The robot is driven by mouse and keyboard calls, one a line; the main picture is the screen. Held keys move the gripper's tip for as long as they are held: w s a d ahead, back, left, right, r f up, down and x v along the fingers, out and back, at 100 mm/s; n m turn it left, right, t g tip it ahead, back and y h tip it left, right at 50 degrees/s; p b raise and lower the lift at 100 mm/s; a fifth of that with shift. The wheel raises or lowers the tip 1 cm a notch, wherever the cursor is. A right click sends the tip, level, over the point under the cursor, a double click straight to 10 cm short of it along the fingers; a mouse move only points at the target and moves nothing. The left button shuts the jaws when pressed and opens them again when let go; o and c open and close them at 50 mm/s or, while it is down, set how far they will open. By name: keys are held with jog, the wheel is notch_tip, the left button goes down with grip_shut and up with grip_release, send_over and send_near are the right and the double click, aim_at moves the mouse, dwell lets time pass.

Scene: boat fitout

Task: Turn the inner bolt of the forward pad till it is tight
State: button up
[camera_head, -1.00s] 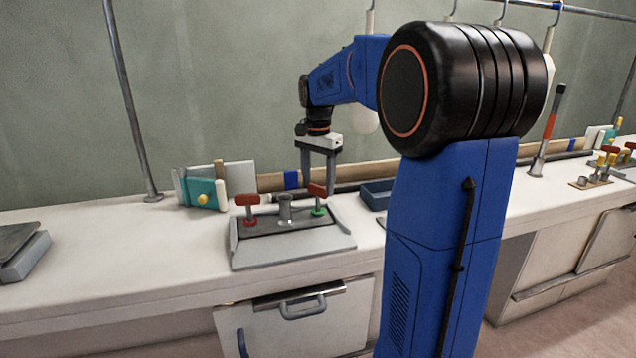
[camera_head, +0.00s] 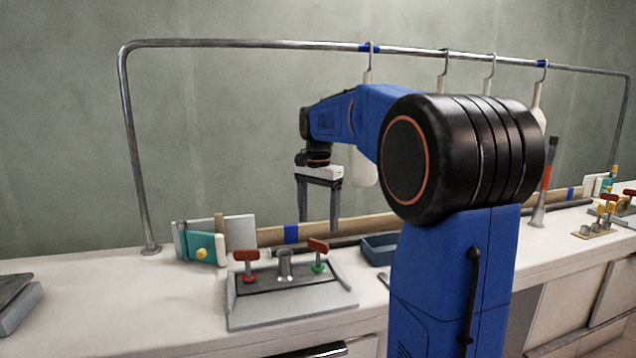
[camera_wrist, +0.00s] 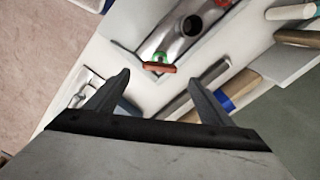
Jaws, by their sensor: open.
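A grey pad (camera_head: 290,309) with a dark top sits on the white bench. It carries two bolts with red T-handles: the left bolt (camera_head: 246,262) has a red base, the right bolt (camera_head: 318,252) a green base. A metal post (camera_head: 285,265) stands between them. I cannot tell which bolt is the inner one. My gripper (camera_head: 319,222) is open and empty, pointing down, above and behind the right bolt. In the wrist view, the green-based bolt's red handle (camera_wrist: 160,68) shows just beyond the open fingertips (camera_wrist: 159,80), apart from them.
A teal block with a yellow knob (camera_head: 202,250) stands left of the pad. A blue tray (camera_head: 379,247) lies to its right, and a wooden bar (camera_head: 350,226) runs behind. More red-handled fittings (camera_head: 608,204) are at far right. A metal rail (camera_head: 240,43) with hooks spans above.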

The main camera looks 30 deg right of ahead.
notch_tip(320, 180, up, 11)
dwell(0.4)
dwell(0.4)
jog(key=s+a+f+n+t, duration=0.1)
jog(key=s+a+f+n, duration=0.35)
jog(key=s, duration=0.35)
jog(key=s+a+f+n+t, duration=0.1)
jog(key=s+a+f+n, duration=0.2)
jog(key=s+a+f, duration=0.3)
jog(key=s+a+f+n+t, duration=0.1)
jog(key=s+a+f+n, duration=0.1)
jog(key=s+f, duration=0.5)
jog(key=s+a+f+n+t, duration=0.1)
jog(key=s+a+f+n, duration=0.2)
jog(key=s+f, duration=0.5)
jog(key=shift+s+f+n+t, duration=0.15)
jog(key=shift+s+n+t, duration=0.25)
jog(key=shift+n, duration=0.35)
jog(key=shift+a, duration=0.1)
jog(key=shift+c, duration=0.6)
